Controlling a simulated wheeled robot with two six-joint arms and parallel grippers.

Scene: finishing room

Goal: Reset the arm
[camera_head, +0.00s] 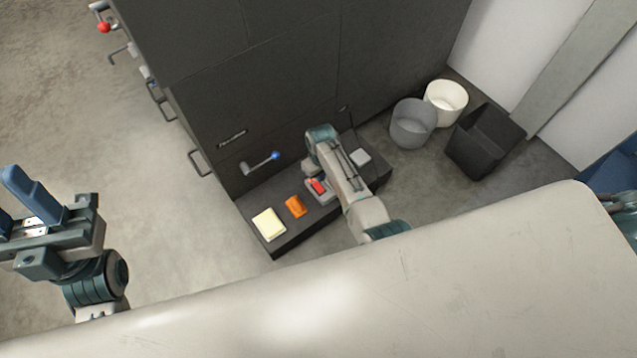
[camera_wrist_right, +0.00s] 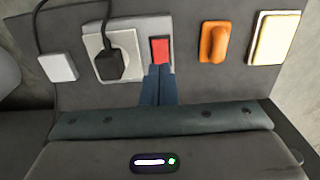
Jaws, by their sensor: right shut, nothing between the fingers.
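My right arm reaches over a low dark ledge at the cabinet's foot in the head view. In the right wrist view my right gripper (camera_wrist_right: 158,72) is shut and empty, with its blue fingertips together just below a red rocker switch (camera_wrist_right: 160,49). I cannot tell whether the tips touch it. The red switch also shows in the head view (camera_head: 318,187), beside my arm. My left gripper (camera_head: 32,205) is at the left of the head view, over bare floor, with its fingers apart and nothing between them.
Beside the switch are a socket with a black plug (camera_wrist_right: 112,65), a white plate (camera_wrist_right: 58,68), an orange knob (camera_wrist_right: 214,42) and a pale yellow pad (camera_wrist_right: 273,38). A dark cabinet (camera_head: 270,75) stands behind. Bins (camera_head: 412,125) stand right; floor at left is clear.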

